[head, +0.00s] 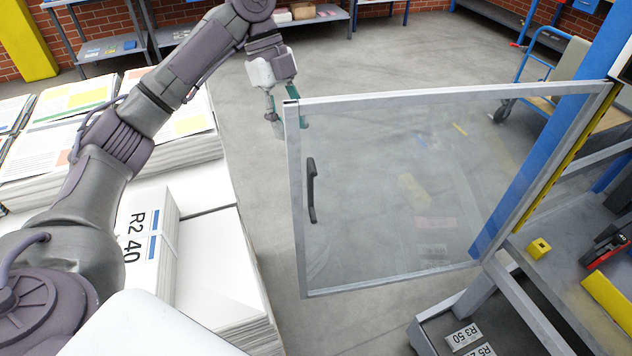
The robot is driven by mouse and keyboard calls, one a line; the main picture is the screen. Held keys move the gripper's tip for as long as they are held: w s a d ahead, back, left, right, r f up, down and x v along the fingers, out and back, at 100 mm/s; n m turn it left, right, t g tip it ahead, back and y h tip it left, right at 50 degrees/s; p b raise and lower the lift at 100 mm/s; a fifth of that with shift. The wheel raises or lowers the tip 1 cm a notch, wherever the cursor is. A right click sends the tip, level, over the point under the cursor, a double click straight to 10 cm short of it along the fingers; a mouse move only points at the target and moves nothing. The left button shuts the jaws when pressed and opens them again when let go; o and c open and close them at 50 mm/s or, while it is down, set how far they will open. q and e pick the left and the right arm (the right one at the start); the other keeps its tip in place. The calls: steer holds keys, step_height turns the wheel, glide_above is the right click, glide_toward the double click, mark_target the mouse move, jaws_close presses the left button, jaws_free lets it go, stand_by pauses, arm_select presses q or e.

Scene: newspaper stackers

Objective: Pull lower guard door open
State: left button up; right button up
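The guard door (390,283) is a clear panel in a grey metal frame. It stands swung out from the blue post (545,150) on its right, over open floor. Its black handle (311,190) is on the left side of the panel. My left gripper (287,108) is at the door's upper left corner, above and behind the handle and clear of it. Its fingers look spread apart, with nothing seen between them; the door's corner partly hides one finger. I cannot tell whether it touches the frame. My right gripper is not in view.
Pallet stacks of printed paper (215,265) stand left of the door, close to its free edge. A blue cart (550,80) is behind the door at the right. A workbench (560,262) with tools is at lower right.

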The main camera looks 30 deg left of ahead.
mark_target(310, 183)
arm_select(q)
steer(key=p+x, duration=0.3)
steer(key=x, duration=1)
steer(key=shift+d+f, duration=0.2)
steer(key=shift+f, duration=0.15)
jaws_close()
